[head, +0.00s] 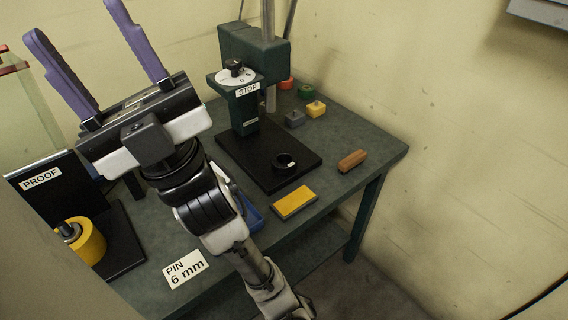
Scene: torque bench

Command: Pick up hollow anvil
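A short black hollow cylinder (285,161), which looks like the hollow anvil, stands on the black base plate (262,172) of a press. Its round opening faces up and a small pale label shows on it. My gripper (75,20) is at the upper left, raised close to the camera. Its two purple fingers point up and stand wide apart with nothing visible between them. It is open, well to the left of the anvil and apart from it.
The dark green press (253,65) with a STOP dial rises behind the anvil. A PROOF stand (45,175) with a yellow roller is left. The bench's right edge is near the wall.

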